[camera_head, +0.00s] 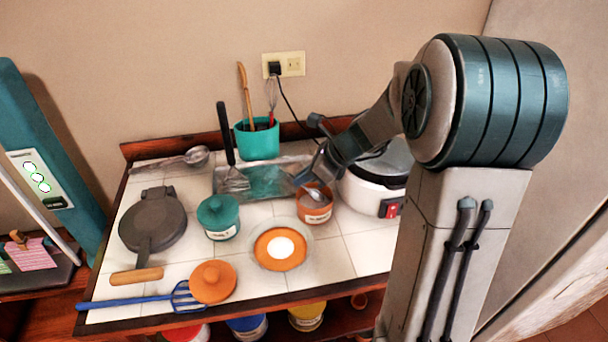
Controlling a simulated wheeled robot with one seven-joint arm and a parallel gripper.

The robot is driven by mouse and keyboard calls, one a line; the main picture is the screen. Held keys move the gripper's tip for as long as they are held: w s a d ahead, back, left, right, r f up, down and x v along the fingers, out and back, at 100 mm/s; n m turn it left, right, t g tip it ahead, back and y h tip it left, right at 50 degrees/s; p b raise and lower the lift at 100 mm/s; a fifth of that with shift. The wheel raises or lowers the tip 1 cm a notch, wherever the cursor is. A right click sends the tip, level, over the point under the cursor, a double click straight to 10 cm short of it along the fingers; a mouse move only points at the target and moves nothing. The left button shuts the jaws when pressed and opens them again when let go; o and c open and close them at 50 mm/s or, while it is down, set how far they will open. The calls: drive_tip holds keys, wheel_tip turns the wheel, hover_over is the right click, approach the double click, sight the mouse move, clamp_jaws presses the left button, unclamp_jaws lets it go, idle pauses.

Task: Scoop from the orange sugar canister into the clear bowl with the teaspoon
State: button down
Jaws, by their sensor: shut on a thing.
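The orange sugar canister (314,214) stands open at the right of the counter, with a white label on its front. My gripper (306,177) is just above its rim, reaching in from the upper right, and is shut on the teaspoon (317,194). The spoon's metal bowl shows at the canister's mouth; whether it touches the contents I cannot tell. My gripper hides most of the handle. The clear bowl (258,261) sits in front and left of the canister, with an orange content and a white round patch in the middle. An orange lid (212,281) lies at the front edge.
A teal canister (219,218) stands left of the bowl. A white rice cooker (373,192) is close right of the orange canister. A dark round press (152,226) and blue spatula (130,302) lie left.

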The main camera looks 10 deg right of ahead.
sight(306, 188)
wheel_tip(306, 188, down, 2)
drive_tip(key=shift+f+b, duration=0.1)
drive_tip(key=shift+b, duration=0.55)
drive_tip(key=shift+s+d+f+b, duration=0.25)
drive_tip(key=shift+d+f+b, duration=0.2)
drive_tip(key=shift+b, duration=0.15)
drive_tip(key=shift+s+d+r+p, duration=0.1)
drive_tip(key=shift+d+r+p, duration=0.05)
drive_tip(key=shift+r+p, duration=0.3)
drive_tip(key=shift+s+d+r+p, duration=0.1)
drive_tip(key=shift+r+p, duration=0.25)
drive_tip(key=shift+r, duration=0.2)
drive_tip(key=r+p, duration=0.5)
drive_tip(key=shift+w+a+r+p, duration=0.15)
drive_tip(key=shift+a+r+p, duration=0.1)
drive_tip(key=shift+r+p, duration=0.1)
drive_tip(key=shift+w+a+h+p, duration=0.1)
drive_tip(key=shift+h+p, duration=0.2)
drive_tip(key=shift+p, duration=0.45)
drive_tip(key=shift+r+p, duration=0.15)
drive_tip(key=shift+p, duration=0.25)
drive_tip(key=shift+w+a+r+g+h+p, duration=0.15)
drive_tip(key=shift+g+h+p, duration=0.25)
drive_tip(key=shift+p, duration=0.7)
drive_tip(key=shift+a+r+p, duration=0.2)
drive_tip(key=shift+r+p, duration=0.05)
drive_tip(key=shift+p, duration=0.9)
drive_tip(key=shift+w+a+r+g+h+p, duration=0.25)
drive_tip(key=shift+h+p, duration=0.25)
drive_tip(key=shift+p, duration=0.6)
